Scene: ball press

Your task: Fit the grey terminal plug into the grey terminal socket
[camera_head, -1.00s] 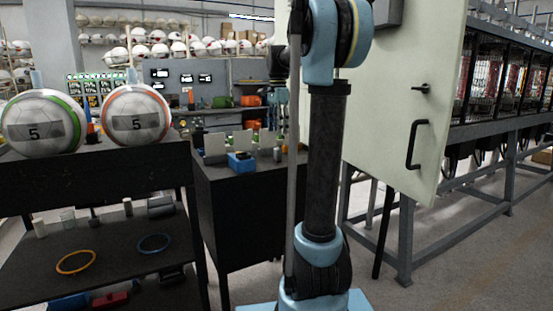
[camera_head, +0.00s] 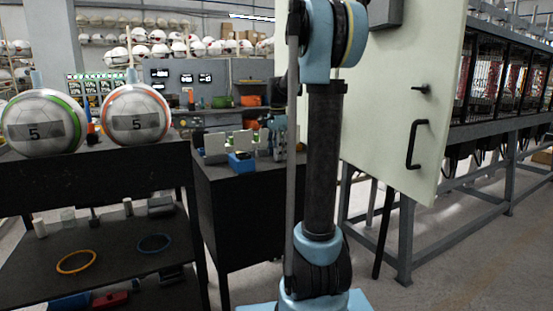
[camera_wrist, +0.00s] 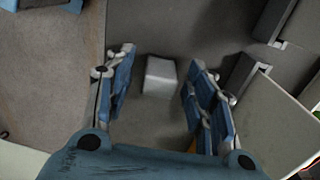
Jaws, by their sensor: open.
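A small pale grey block (camera_wrist: 160,76), which looks like the grey terminal plug, stands on the dark bench top in the wrist view. My gripper (camera_wrist: 158,72) is open, with one blue finger on each side of the block. Gaps show between the block and both fingers, so it is not clasped. In the head view my gripper (camera_head: 277,130) is small, above the back right of the dark bench, partly behind my arm. I cannot make out the grey terminal socket for certain in either view.
Dark grey slotted blocks (camera_wrist: 276,18) and a pale upright panel (camera_wrist: 268,125) stand close to the right of my gripper. A blue box (camera_head: 241,162) sits on the dark bench (camera_head: 232,215). A pale cabinet door (camera_head: 390,110) stands right of my arm.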

